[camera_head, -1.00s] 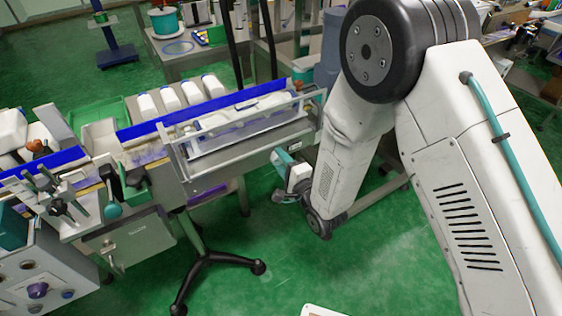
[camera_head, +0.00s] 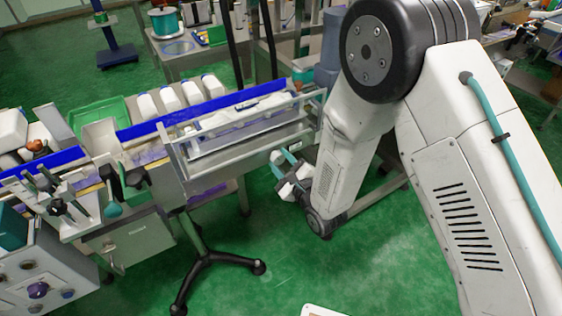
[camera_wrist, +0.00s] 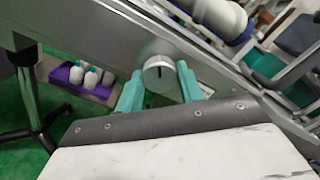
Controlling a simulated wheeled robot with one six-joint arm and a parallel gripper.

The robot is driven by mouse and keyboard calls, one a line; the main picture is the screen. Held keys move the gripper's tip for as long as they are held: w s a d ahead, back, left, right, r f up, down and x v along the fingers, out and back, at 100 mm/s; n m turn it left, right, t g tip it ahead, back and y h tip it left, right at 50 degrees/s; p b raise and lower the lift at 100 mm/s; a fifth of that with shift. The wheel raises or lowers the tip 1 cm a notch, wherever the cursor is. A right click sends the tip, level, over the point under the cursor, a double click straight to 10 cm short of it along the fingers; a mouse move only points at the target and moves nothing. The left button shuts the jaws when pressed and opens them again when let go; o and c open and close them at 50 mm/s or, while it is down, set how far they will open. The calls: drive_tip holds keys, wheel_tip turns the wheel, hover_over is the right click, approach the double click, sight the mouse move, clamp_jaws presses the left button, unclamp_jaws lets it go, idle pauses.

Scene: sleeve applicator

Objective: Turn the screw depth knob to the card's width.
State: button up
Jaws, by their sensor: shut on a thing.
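The screw depth knob (camera_wrist: 159,72) is a round silver knob on the metal side of the machine, with a dark line across its face standing nearly upright in the wrist view. My gripper (camera_wrist: 158,84) has one teal finger on each side of the knob and is shut on it. In the head view my gripper (camera_head: 283,163) is at the right end of the machine's front side, below the clear guard. The knob is too small to read there. I cannot make out the card or any width marking on it.
The machine's metal side (camera_wrist: 105,40) runs slantwise behind the knob. A purple tray (camera_wrist: 78,74) with several white bottles sits below it. The clear-sided guard (camera_head: 245,125) stands over the conveyor. Black stand legs (camera_head: 205,258) rest on the green floor, which is open in front.

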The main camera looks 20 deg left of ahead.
drive_tip(key=shift+d+f, duration=0.1)
idle(0.4)
drive_tip(key=o, duration=1)
drive_tip(key=v, duration=0.7)
drive_tip(key=shift+s+d, duration=0.25)
drive_tip(key=shift+s, duration=0.05)
